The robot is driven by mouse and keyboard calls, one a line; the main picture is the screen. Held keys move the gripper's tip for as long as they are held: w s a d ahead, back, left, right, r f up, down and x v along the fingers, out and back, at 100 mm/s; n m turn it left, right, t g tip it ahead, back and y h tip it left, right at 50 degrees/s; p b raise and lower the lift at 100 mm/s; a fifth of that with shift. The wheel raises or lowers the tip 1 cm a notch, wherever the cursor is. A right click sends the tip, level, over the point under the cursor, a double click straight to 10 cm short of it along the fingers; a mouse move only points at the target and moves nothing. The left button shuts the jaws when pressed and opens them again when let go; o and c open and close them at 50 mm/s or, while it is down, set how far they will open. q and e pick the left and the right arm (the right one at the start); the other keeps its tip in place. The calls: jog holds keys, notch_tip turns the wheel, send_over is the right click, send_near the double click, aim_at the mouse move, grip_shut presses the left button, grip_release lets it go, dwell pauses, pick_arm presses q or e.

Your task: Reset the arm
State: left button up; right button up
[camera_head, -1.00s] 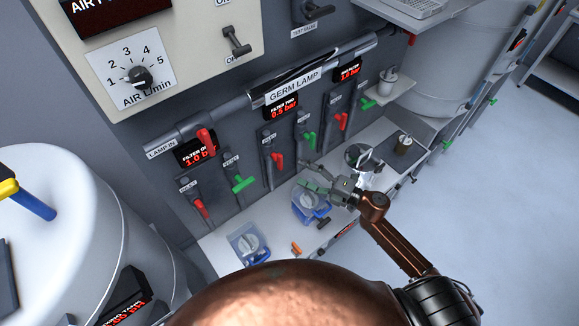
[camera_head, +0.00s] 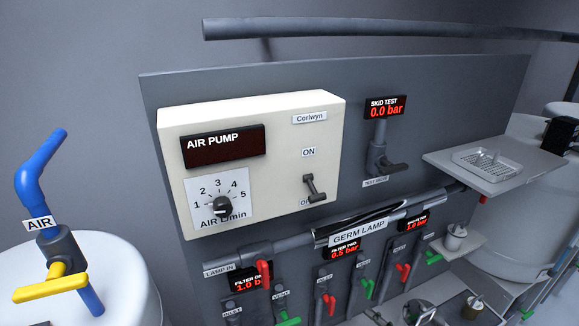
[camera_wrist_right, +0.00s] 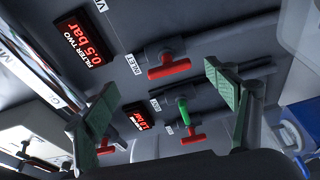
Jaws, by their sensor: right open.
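My right gripper (camera_wrist_right: 162,82) shows in its wrist view with its two green-padded fingers spread wide and nothing between them. Behind the fingers is the grey panel with red-handled valves (camera_wrist_right: 170,67) and a green-handled valve (camera_wrist_right: 184,110). The filter two display (camera_wrist_right: 80,38) reads 0.5 bar at the upper left of that view. In the head view the right arm is almost wholly below the bottom edge, and its jaws cannot be made out. My left gripper is in neither current view.
In the head view, the cream air pump box (camera_head: 262,158) is on the panel above the germ lamp pipe (camera_head: 365,222). A white tank with a blue air pipe (camera_head: 40,168) stands at left. A shelf with a metal tray (camera_head: 494,164) juts out at right.

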jog(key=d+f+m+t+h, duration=0.1)
jog(key=d+m+t+h, duration=0.1)
jog(key=d+m+h, duration=0.8)
jog(key=s+d+f+m+g+h, duration=0.3)
jog(key=s+d+f+m+g, duration=0.1)
jog(key=s+f+m, duration=0.4)
jog(key=s+a+f+m+g+y, duration=0.1)
jog(key=s+a+f+m+g, duration=0.3)
jog(key=s, duration=0.5)
jog(key=s+a+f+m+g+y, duration=0.1)
jog(key=s+f+m+g, duration=0.1)
jog(key=s+f+g, duration=0.6)
jog(key=s+a+f+t+b, duration=0.1)
jog(key=s+f+b, duration=0.1)
jog(key=f, duration=1.4)
jog(key=s+f+b, duration=0.1)
jog(key=s+f, duration=0.1)
jog(key=f, duration=1.4)
jog(key=s+f+b, duration=0.3)
jog(key=s+f, duration=1.5)
jog(key=s, duration=0.1)
jog(key=shift+f+n+g, duration=0.35)
jog(key=shift+n+g, duration=0.05)
